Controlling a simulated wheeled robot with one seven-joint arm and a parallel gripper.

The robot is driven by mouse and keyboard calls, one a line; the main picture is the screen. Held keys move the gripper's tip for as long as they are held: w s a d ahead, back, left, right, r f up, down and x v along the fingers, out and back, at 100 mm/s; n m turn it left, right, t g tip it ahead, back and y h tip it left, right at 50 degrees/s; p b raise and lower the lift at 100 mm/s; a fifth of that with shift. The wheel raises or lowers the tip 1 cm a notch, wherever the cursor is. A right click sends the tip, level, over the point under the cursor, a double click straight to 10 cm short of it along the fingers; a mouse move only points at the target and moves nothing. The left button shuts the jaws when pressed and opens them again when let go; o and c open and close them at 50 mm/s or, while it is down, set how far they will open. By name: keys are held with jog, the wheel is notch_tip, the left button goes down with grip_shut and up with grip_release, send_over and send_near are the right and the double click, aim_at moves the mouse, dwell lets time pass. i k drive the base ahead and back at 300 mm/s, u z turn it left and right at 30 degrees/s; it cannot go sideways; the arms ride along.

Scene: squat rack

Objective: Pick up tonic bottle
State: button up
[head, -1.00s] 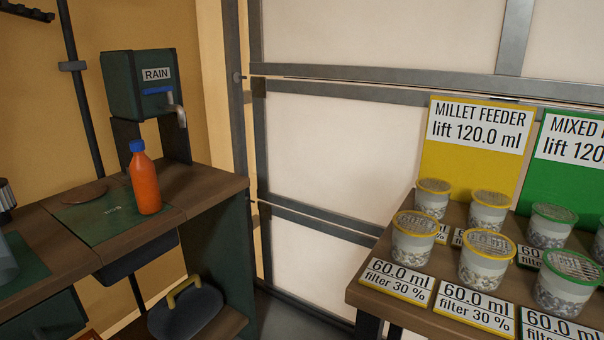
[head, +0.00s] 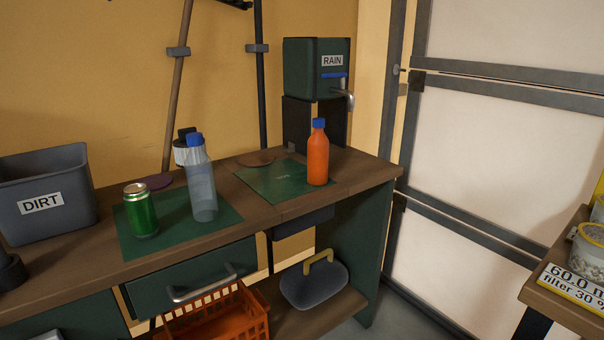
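Two bottles stand upright on the wooden workbench (head: 345,188) in the head view, and neither has a readable label, so I cannot tell which is the tonic bottle. One is an orange bottle (head: 318,158) with a blue cap, on the right green mat (head: 262,186). The other is a clear, greyish bottle (head: 203,190) with a blue cap, on the left green mat (head: 135,232). A green can (head: 141,212) stands to its left. My gripper is not in view.
A grey DIRT bin (head: 40,190) stands at the bench's left. A RAIN dispenser (head: 316,70) is behind the orange bottle. Below the bench are an orange basket (head: 215,315) and a grey lidded object with a yellow handle (head: 314,285). A shelf (head: 565,300) edges in at right.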

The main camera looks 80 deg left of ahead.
aim_at(198, 166)
jog(key=u, duration=3.2)
jog(key=k, duration=0.4)
jog(key=u, duration=0.35)
jog(key=i, duration=1.25)
jog(key=z, duration=0.2)
